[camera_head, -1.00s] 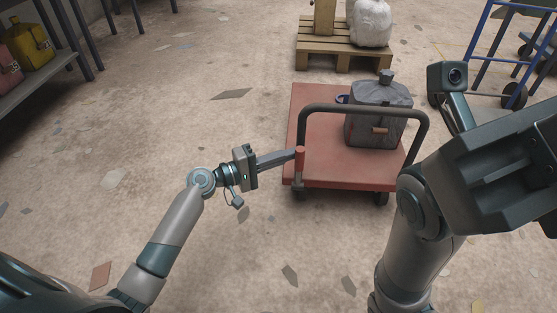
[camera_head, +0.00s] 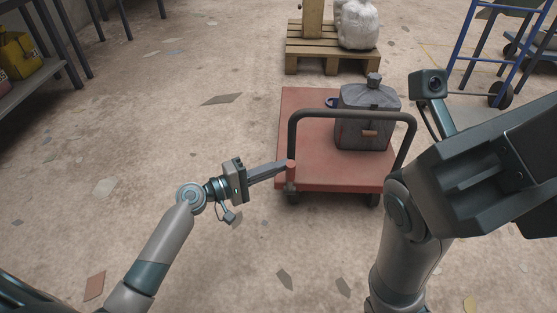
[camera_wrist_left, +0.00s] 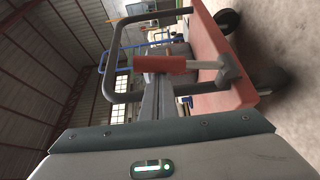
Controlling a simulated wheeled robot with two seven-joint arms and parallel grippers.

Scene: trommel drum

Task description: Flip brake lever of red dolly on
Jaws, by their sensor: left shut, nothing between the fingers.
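The red dolly (camera_head: 320,174) stands in the middle of the head view, its dark push handle (camera_head: 350,114) facing me. Its brake lever (camera_head: 291,173) has a red grip and sits at the dolly's near left corner. In the left wrist view the red grip (camera_wrist_left: 165,64) joins a grey rod and bracket beside the deck. My left gripper (camera_head: 283,168) reaches in from the left. Its long fingers are shut and empty, with tips at the red grip. They seem to touch it, and the grip hides the tips. My right arm fills the right side; its fingers do not show.
A grey canister (camera_head: 362,120) stands on the dolly deck. A wooden pallet (camera_head: 330,54) with a white wrapped bundle lies behind. A blue-framed cart (camera_head: 470,45) stands at the back right, a shelf (camera_head: 40,90) at the upper left. The left floor is clear apart from flat debris.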

